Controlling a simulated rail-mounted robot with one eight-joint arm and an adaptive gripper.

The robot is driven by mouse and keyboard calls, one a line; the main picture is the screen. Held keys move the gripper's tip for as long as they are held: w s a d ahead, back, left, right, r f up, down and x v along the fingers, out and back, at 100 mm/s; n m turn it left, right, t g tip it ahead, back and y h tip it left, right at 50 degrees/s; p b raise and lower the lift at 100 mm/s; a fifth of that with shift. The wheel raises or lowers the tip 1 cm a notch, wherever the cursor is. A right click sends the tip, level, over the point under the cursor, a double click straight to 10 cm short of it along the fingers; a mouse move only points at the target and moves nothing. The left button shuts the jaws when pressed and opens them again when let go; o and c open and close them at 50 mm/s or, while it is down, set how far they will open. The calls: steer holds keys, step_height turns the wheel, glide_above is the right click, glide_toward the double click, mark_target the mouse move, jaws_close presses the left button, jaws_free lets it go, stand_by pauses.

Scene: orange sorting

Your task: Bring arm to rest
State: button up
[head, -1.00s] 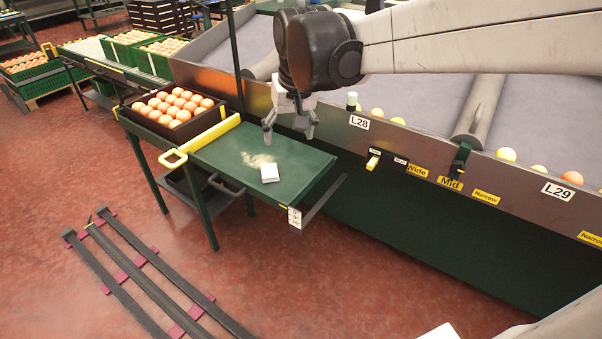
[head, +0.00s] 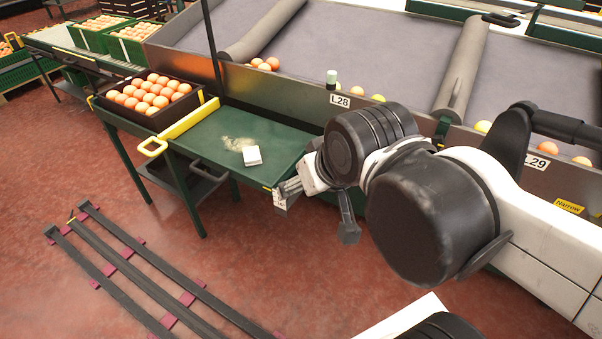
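My gripper (head: 316,212) is in the head view at the centre, in front of the right end of the green side table (head: 205,138). Its fingers look spread apart, one pale on the left and one dark on the right, with nothing seen between them. The wrist partly hides the fingers' roots. My arm is folded in from the right, its dark joints in front of the sorting line's front panel.
A dark crate of oranges (head: 150,110) stands on the table's left part, beside a yellow bar (head: 190,118). A small white block (head: 252,155) lies on the table. Floor rails (head: 130,265) run at lower left. The sorting line (head: 300,60) spans the back.

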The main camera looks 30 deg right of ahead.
step_height(320, 180, up, 7)
steer(key=p, duration=0.7)
steer(key=shift+r, duration=0.1)
stand_by(0.6)
